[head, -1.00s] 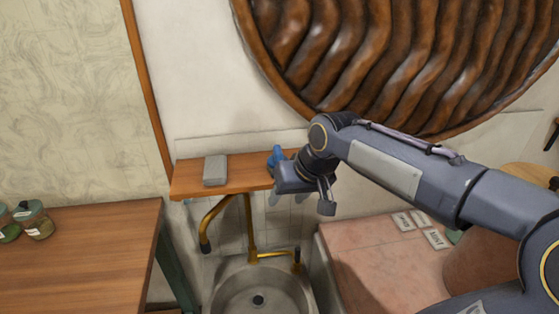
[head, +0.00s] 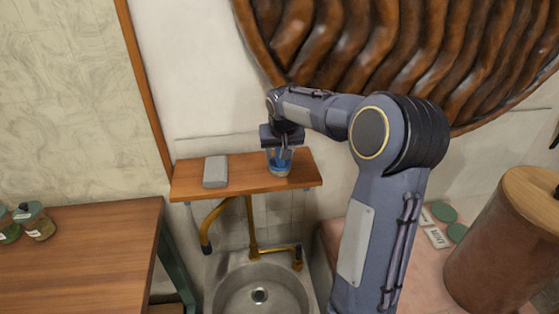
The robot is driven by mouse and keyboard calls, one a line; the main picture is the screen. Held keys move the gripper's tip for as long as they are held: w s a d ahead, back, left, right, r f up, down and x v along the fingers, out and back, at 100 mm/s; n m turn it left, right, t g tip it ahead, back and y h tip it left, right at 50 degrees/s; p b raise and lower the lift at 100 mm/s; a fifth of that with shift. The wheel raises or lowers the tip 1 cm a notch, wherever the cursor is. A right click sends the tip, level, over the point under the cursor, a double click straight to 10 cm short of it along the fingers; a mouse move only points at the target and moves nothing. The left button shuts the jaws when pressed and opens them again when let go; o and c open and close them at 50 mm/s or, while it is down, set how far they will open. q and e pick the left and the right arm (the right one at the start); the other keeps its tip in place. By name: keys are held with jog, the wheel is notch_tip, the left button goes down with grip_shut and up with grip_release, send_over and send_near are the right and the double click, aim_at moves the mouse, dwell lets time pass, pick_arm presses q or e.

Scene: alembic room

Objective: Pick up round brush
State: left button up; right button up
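A small blue object with a pale base, which looks like the round brush (head: 280,168), stands on the wooden wall shelf (head: 240,184) above the sink. My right gripper (head: 280,152) points down right over it, with its fingers at the height of the blue part. The gripper body hides the top of the brush. The fingers are too small and overlapped to tell whether they touch or grip it. The brush still appears to rest on the shelf. My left gripper is out of view.
A grey block (head: 216,171) lies on the shelf to the left of the brush. Below are a brass tap (head: 252,225) and a round sink (head: 225,300). A wooden table (head: 80,250) with jars (head: 36,222) is at left. A brown lidded container (head: 500,255) stands at right.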

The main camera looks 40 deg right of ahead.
jog(key=shift+w+d+f, duration=0.1)
jog(key=shift+w+f, duration=0.05)
jog(key=shift+f, duration=0.35)
grip_shut()
jog(key=shift+r, duration=0.1)
